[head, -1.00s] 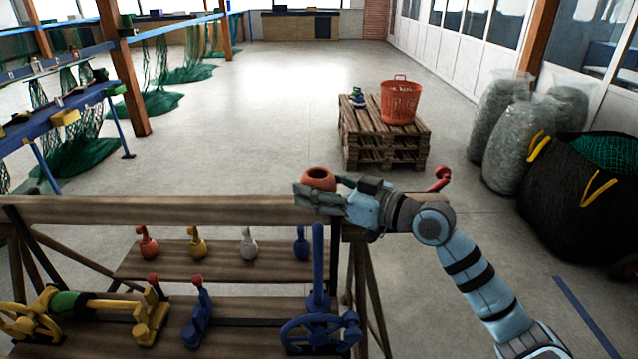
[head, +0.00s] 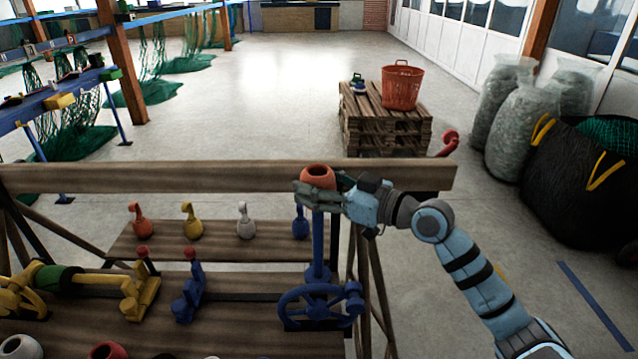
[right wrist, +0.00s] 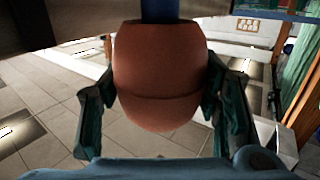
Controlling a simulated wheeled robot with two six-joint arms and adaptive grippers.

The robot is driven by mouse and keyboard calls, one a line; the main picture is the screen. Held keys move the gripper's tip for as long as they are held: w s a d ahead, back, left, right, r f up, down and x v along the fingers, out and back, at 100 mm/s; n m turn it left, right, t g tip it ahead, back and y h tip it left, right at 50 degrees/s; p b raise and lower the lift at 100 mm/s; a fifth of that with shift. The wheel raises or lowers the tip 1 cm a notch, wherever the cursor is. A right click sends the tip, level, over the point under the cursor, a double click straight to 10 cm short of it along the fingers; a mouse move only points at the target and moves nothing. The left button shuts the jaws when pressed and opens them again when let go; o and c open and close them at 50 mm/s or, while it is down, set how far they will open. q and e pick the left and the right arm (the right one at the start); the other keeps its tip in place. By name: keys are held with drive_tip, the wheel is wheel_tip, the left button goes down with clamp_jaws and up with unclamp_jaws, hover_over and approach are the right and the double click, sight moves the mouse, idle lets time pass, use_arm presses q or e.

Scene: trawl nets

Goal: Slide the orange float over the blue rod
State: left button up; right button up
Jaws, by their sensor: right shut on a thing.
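My right gripper (head: 318,193) is shut on the orange float (head: 317,173), a rounded piece with a dark round hole facing up. In the right wrist view the float (right wrist: 160,80) sits between both fingers. The upright blue rod (head: 318,245) rises from a blue handwheel stand, directly below the float in the head view. The rod (right wrist: 160,10) meets the float's end in the right wrist view. The rod's tip is hidden, so I cannot tell how far it is inside the float. My left gripper is not in view.
A wooden rail (head: 150,178) runs behind the rod. The rack's shelf (head: 215,245) holds several small coloured pieces. A blue handwheel (head: 318,305) is at the rod's foot. More rounded pieces, one white (head: 20,346), line the near edge. An orange basket (head: 402,88) stands on pallets behind.

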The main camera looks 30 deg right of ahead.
sight(333, 189)
drive_tip(key=o, duration=1.2)
drive_tip(key=shift+o, duration=0.2)
drive_tip(key=v, duration=0.7)
drive_tip(key=shift+s+d, duration=0.1)
drive_tip(key=shift+s, duration=0.1)
